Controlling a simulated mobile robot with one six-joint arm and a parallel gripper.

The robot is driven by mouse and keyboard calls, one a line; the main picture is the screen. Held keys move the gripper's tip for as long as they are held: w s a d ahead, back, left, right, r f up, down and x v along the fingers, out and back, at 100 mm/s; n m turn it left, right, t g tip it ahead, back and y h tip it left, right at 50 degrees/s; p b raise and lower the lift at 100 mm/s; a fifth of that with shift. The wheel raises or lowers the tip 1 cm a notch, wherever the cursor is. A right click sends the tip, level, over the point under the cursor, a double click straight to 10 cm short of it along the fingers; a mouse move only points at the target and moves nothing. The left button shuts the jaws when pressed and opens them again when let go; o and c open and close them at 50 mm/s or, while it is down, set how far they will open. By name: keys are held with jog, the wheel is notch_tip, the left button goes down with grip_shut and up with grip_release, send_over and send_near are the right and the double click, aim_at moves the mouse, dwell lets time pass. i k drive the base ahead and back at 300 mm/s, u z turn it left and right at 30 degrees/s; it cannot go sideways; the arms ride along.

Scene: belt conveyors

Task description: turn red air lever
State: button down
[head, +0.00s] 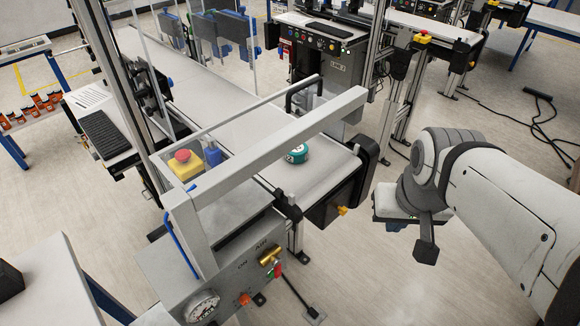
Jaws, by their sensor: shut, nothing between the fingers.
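The air panel (225,272) is a grey box at the bottom centre of the head view, marked "AIR" and "ON". A brass valve (268,257) sits on its right part, with a small red lever (277,270) just below it. The lever's exact angle is too small to tell. My gripper (426,250) is at the right, dark and pointing down, shut and empty. It is well to the right of the lever, apart from it, with open floor between them.
A pressure gauge (202,306) and an orange knob (244,299) are on the same panel. A grey frame bar (270,140) rises above it. The conveyor belt (225,105) carries a green round object (297,153). A yellow box with a red button (184,163) stands behind the frame.

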aim_at(277, 263)
jog(key=u, duration=1.15)
